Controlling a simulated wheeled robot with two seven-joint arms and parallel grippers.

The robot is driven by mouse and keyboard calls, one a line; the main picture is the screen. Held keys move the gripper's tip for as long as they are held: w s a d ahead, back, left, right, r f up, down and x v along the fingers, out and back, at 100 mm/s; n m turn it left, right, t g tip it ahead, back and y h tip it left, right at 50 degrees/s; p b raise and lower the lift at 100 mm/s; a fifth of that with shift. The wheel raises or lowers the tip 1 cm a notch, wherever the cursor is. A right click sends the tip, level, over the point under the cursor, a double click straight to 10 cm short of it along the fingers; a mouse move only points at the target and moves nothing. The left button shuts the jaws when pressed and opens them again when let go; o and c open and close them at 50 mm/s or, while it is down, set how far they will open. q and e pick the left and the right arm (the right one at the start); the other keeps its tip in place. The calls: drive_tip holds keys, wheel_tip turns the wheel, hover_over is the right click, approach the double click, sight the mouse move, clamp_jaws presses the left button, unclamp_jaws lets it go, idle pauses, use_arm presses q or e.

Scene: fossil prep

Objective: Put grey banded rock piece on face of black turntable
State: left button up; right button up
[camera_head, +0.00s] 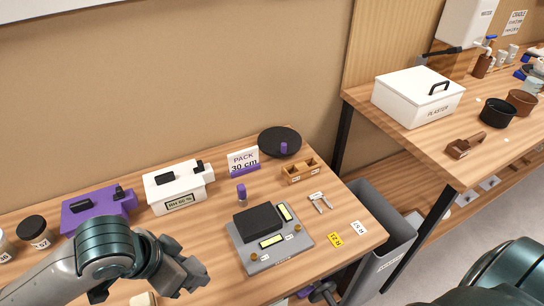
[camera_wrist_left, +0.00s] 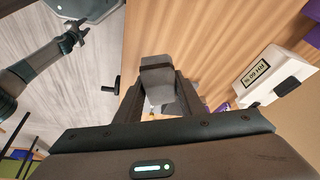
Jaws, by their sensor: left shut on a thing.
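My left gripper (camera_head: 190,274) is above the front left of the wooden bench. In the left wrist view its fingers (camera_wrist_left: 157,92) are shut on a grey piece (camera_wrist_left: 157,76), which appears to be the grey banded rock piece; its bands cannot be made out. The black turntable (camera_head: 272,136) is a round disc at the back of the bench, well to the right of and beyond my left gripper. A small purple thing (camera_head: 284,148) shows at its face. My right gripper (camera_wrist_left: 76,33) is small in the left wrist view, away from the bench; its jaw state is unclear.
A grey device with a black pad (camera_head: 257,222), a purple-capped vial (camera_head: 241,194), a PACK sign (camera_head: 243,160) and a wooden block tray (camera_head: 300,171) lie near the turntable. White (camera_head: 180,190) and purple (camera_head: 98,210) boxes stand at the back left.

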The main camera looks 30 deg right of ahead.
use_arm(q)
drive_tip(key=w+a+r+n+t+y, duration=0.1)
drive_tip(key=w+a+r+n, duration=0.2)
drive_tip(key=a, duration=0.3)
drive_tip(key=w+a+r+n+t+y, duration=0.1)
drive_tip(key=w+a+r+n, duration=0.2)
drive_tip(key=w+a+n, duration=0.2)
drive_tip(key=w+a+r+n+y, duration=0.2)
drive_tip(key=w+a+n, duration=0.3)
drive_tip(key=a, duration=0.4)
drive_tip(key=shift+w+r+t, duration=0.2)
drive_tip(key=shift+r+t, duration=0.2)
